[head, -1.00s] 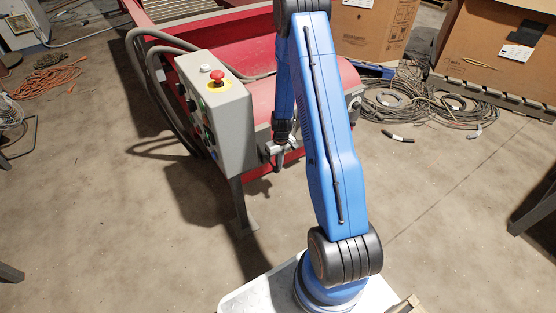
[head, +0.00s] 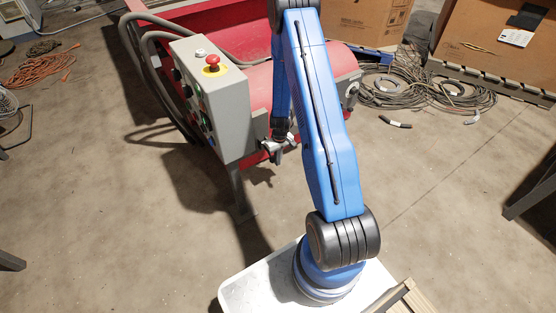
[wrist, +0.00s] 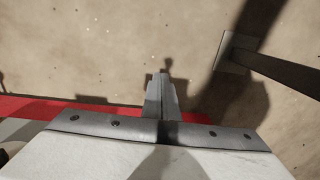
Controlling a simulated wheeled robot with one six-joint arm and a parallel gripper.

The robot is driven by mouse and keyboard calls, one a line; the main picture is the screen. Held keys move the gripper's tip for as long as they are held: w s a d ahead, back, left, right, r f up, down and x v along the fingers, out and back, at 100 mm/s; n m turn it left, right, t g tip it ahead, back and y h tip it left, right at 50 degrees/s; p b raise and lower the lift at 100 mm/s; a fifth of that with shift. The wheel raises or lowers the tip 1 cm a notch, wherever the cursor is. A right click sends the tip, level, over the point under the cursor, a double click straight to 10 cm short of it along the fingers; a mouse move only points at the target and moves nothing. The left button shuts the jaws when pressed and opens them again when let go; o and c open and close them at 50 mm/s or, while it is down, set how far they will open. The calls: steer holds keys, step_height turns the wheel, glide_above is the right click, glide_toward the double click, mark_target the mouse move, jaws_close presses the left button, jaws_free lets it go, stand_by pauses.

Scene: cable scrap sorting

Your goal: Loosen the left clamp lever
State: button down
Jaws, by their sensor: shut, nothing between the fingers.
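My gripper (head: 277,148) hangs beside the right face of the grey control box, in front of the red machine (head: 262,97). In the wrist view its two grey fingers (wrist: 161,88) are together, with nothing between them, above the concrete floor. I cannot make out the left clamp lever in either view; my arm and gripper cover part of the machine's front. A silver and dark fitting (head: 351,94), which may be a clamp, shows at the machine's right end, apart from my gripper.
The control box (head: 220,105) with a red emergency button (head: 212,63) stands close left of my gripper on a post (head: 238,190). Thick grey cables run behind it. Cable coils (head: 430,88) and cardboard boxes (head: 368,25) are at the back right. The floor right of my arm is mostly clear.

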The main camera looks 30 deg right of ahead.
stand_by(0.4)
steer(key=s+d+r, duration=0.1)
steer(key=s+r, duration=0.8)
steer(key=shift+s+d+r, duration=0.15)
steer(key=shift+d, duration=0.2)
stand_by(0.4)
